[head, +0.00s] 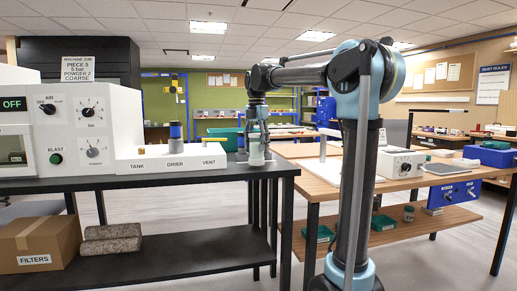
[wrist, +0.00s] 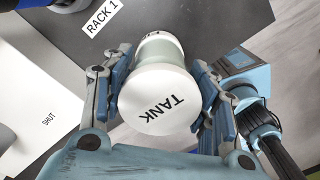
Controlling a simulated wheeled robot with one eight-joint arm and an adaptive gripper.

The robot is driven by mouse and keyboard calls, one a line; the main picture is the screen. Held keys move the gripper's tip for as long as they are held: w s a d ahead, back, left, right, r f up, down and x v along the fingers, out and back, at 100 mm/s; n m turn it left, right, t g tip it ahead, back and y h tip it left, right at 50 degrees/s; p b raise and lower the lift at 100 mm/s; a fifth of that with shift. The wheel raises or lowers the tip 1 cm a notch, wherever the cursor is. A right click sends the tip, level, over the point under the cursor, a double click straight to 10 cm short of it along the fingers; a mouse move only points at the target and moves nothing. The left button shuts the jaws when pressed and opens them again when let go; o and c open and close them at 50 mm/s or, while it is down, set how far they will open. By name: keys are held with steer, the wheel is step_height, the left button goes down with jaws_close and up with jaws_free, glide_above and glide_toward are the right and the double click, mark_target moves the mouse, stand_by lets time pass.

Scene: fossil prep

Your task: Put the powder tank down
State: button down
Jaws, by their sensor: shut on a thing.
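The powder tank is a pale jar with a white cap marked TANK (wrist: 160,98) in the wrist view. My gripper (wrist: 163,92) has its fingers closed on both sides of it. In the head view, my gripper (head: 256,141) points down and holds the tank (head: 257,157) at the right end of the black bench (head: 190,180). I cannot tell whether the tank's base touches the bench. A white station (head: 172,155) on the bench, left of the tank, bears the labels TANK, DRIER and VENT. A blue-topped cylinder (head: 175,132) stands at its DRIER place.
A white machine (head: 70,130) with dials stands on the bench's left. A wooden table (head: 310,165) stands close on the right. A cardboard box (head: 38,242) sits below.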

steer(key=shift+f, duration=0.55)
steer(key=shift+f, duration=0.1)
steer(key=c, duration=0.6)
jaws_free()
step_height(320, 180, up, 12)
steer(key=shift+r, duration=0.1)
